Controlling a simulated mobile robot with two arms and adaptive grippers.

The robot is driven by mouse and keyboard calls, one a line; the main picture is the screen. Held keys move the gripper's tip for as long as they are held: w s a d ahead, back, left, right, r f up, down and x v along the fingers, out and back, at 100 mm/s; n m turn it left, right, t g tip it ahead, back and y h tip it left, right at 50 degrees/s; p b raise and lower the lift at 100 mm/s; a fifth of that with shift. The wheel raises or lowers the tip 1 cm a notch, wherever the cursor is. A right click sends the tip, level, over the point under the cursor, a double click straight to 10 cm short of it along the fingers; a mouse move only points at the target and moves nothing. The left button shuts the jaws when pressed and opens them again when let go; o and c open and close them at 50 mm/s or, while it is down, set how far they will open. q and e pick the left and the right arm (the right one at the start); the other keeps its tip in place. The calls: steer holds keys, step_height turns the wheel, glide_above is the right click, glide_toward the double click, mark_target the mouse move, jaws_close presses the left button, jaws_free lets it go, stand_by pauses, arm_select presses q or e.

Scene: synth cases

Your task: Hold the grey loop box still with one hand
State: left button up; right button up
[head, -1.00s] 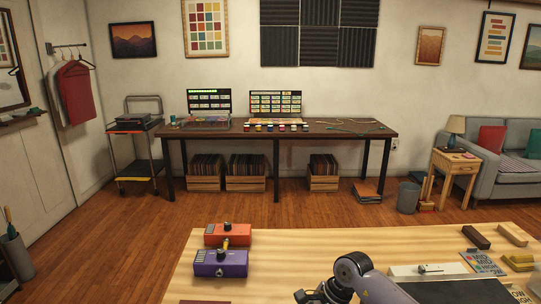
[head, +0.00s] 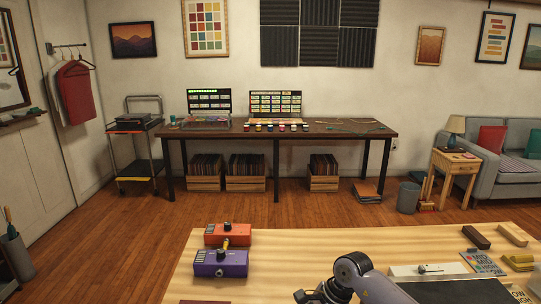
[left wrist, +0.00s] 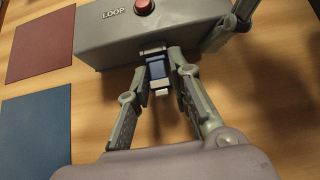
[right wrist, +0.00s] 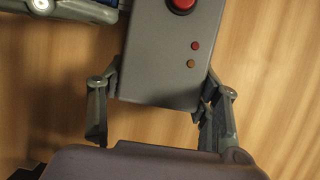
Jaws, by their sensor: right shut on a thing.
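The grey loop box (left wrist: 150,30), marked LOOP with a red button, lies on the wooden table in the left wrist view. In the right wrist view the box (right wrist: 168,60) sits between the two fingers of my right gripper (right wrist: 160,90), shut on its sides. A blue stick with a metal end (left wrist: 158,72) meets the box's side. My left gripper (left wrist: 160,75) has a finger on either side of the stick; whether both touch it is unclear. The box is not seen in the head view.
A dark red square (left wrist: 40,45) and a blue square (left wrist: 36,128) lie beside the box. An orange box (head: 228,233) and a purple box (head: 220,263) stand at the table's left. Books and blocks lie at the right. The table's back middle is clear.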

arm_select(q)
steer(key=o, duration=0.5)
steer(key=v, duration=1.2)
steer(key=shift+c, duration=0.3)
steer(key=shift+w+f, duration=0.25)
steer(key=shift+c, duration=0.3)
steer(key=shift+x, duration=5.7)
steer(key=shift+c, duration=0.2)
jaws_close()
